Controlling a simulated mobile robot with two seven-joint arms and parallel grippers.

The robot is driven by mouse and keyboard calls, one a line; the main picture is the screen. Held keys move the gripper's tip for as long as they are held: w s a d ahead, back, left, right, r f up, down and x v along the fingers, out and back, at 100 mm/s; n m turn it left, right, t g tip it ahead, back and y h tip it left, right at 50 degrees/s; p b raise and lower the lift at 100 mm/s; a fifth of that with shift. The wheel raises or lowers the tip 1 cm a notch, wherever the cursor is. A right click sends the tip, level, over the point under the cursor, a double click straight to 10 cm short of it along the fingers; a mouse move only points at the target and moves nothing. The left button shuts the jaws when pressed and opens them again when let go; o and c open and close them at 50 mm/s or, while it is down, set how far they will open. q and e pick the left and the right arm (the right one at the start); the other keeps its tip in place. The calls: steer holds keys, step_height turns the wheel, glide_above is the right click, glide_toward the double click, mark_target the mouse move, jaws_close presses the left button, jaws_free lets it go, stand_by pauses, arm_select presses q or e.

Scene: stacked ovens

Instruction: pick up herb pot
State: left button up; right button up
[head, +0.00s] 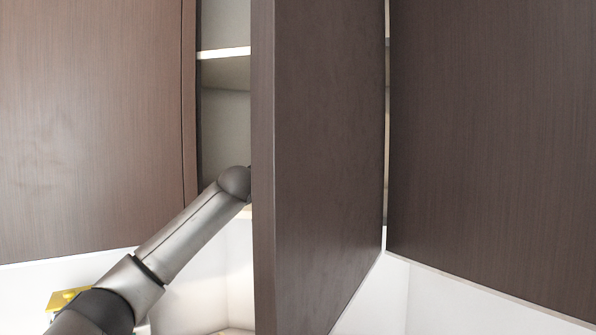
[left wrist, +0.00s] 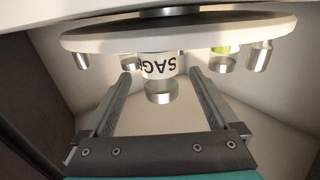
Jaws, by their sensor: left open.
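The herb pot (left wrist: 164,66) is a small white jar with a silver cap and dark letters reading "SAG". In the left wrist view it is on a pale round disc (left wrist: 105,38), near the disc's edge. My left gripper (left wrist: 161,73) is open, with one finger on each side of the pot. Gaps show between fingers and pot, and I cannot tell how deep the fingers reach. In the head view my left arm goes behind the open cabinet door, which hides the gripper and the pot. My right gripper is not in view.
Several other jars, one with a green part (left wrist: 222,59), are on the disc on both sides of the pot. The open dark door (head: 325,160) stands close to my left arm. A pale shelf (head: 225,54) shows inside the cabinet. Closed doors flank it.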

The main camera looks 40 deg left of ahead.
arm_select(q)
steer(key=shift+w+a, duration=0.15)
steer(key=shift+w, duration=0.4)
jaws_close()
stand_by(0.5)
